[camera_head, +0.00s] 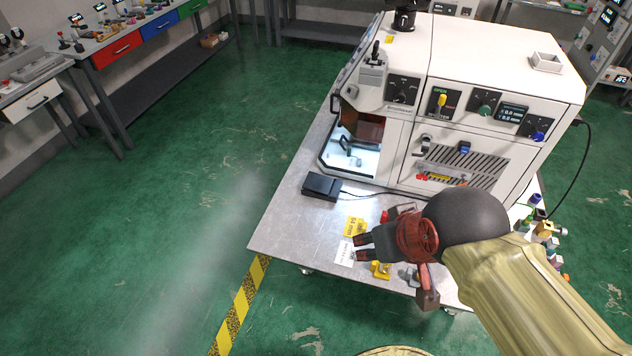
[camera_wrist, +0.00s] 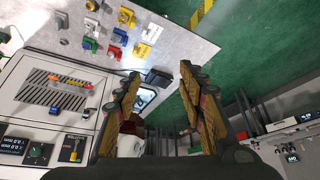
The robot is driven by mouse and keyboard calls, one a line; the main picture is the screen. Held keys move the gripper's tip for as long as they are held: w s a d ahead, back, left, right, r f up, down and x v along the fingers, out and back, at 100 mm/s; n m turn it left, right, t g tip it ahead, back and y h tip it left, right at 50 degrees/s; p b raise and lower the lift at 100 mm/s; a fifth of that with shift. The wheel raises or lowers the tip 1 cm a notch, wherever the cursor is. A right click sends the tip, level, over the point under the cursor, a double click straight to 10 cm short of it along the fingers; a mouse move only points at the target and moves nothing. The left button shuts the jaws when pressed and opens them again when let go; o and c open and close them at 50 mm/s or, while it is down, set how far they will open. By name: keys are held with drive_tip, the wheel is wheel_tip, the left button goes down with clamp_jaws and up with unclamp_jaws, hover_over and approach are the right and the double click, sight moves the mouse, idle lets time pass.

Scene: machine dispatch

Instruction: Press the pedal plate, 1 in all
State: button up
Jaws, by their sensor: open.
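The pedal (camera_head: 322,186) is a low black box with a flat top plate. It sits on the grey table top (camera_head: 275,225), in front of the machine's open bay, with a cable running to the right. In the wrist view the dark pedal (camera_wrist: 158,78) shows between the fingers, farther off. My gripper (camera_head: 360,248) is to the right of and nearer than the pedal in the head view, apart from it, over the front part of the table. Its two fingers are apart and empty, also in the wrist view (camera_wrist: 160,72).
The white machine (camera_head: 485,65) with knobs, levers and displays stands behind the pedal. Yellow and white labels (camera_head: 354,227) and several small coloured parts (camera_head: 380,270) lie near my gripper. Workbenches with drawers (camera_head: 116,48) stand at the left. Green floor is clear between.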

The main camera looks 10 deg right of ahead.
drive_tip(key=shift+c, duration=0.9)
